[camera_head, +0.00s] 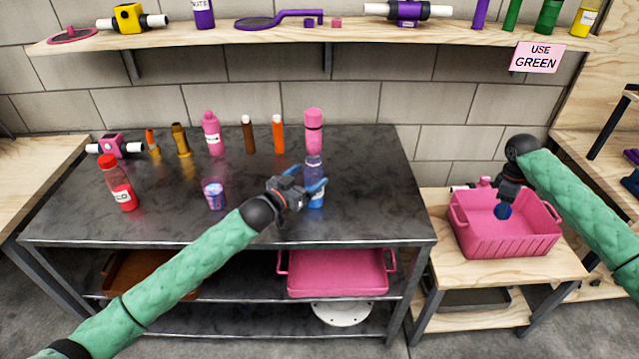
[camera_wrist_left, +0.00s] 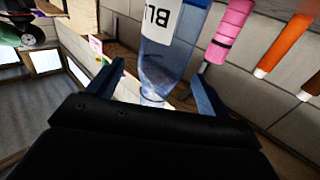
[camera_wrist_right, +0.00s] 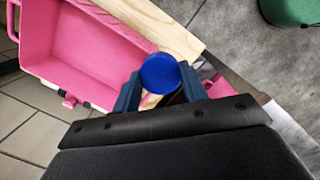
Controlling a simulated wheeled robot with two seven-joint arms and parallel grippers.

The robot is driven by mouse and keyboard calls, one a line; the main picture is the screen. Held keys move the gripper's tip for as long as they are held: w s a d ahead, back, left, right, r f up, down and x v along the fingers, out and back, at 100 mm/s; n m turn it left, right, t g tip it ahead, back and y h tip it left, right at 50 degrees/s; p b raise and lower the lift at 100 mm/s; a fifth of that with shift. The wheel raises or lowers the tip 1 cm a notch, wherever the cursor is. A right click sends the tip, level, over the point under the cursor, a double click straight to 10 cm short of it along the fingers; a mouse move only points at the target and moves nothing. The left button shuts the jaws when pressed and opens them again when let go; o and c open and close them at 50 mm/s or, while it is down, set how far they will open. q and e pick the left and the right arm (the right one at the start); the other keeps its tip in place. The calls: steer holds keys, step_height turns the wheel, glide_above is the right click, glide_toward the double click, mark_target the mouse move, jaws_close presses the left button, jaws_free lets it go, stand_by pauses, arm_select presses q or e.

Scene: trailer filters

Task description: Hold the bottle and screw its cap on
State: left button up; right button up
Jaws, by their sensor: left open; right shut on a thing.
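A clear bottle with a white label and bluish contents (camera_head: 314,170) stands on the dark metal table. It also shows in the left wrist view (camera_wrist_left: 168,55), with its narrow neck uncapped between the fingers. My left gripper (camera_head: 316,190) is open, its fingers on either side of the bottle; I cannot tell whether they touch it. A round blue cap (camera_wrist_right: 160,73) is held between the fingertips of my right gripper (camera_wrist_right: 157,90). In the head view my right gripper (camera_head: 506,205) hangs over the pink basket at the right, with the blue cap (camera_head: 503,211) at its tip.
The pink basket (camera_head: 505,241) stands on a low wooden table. On the metal table (camera_head: 270,225) are a red bottle (camera_head: 119,183), a small cup (camera_head: 214,194), a pink bottle (camera_head: 213,133) and a pink cylinder (camera_head: 314,133) behind the clear bottle. A shelf (camera_head: 350,34) runs above.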

mark_target(318, 169)
arm_select(q)
steer(key=shift+w+d+r, duration=0.1)
steer(key=shift+w+d, duration=0.05)
steer(key=shift+w, duration=0.05)
arm_select(e)
steer(key=shift+r, duration=0.3)
arm_select(q)
steer(key=p+x, duration=0.2)
steer(key=x, duration=0.1)
steer(key=shift+w+d, duration=0.15)
steer(key=shift+w, duration=0.05)
arm_select(e)
steer(key=shift+r, duration=0.8)
arm_select(q)
steer(key=shift+w+d+f, duration=0.25)
steer(key=shift+w+d, duration=0.1)
steer(key=shift+w, duration=0.1)
arm_select(e)
steer(key=shift+r, duration=0.1)
arm_select(q)
steer(key=c, duration=1.2)
steer(key=shift+o, duration=0.2)
steer(key=shift+r, duration=0.2)
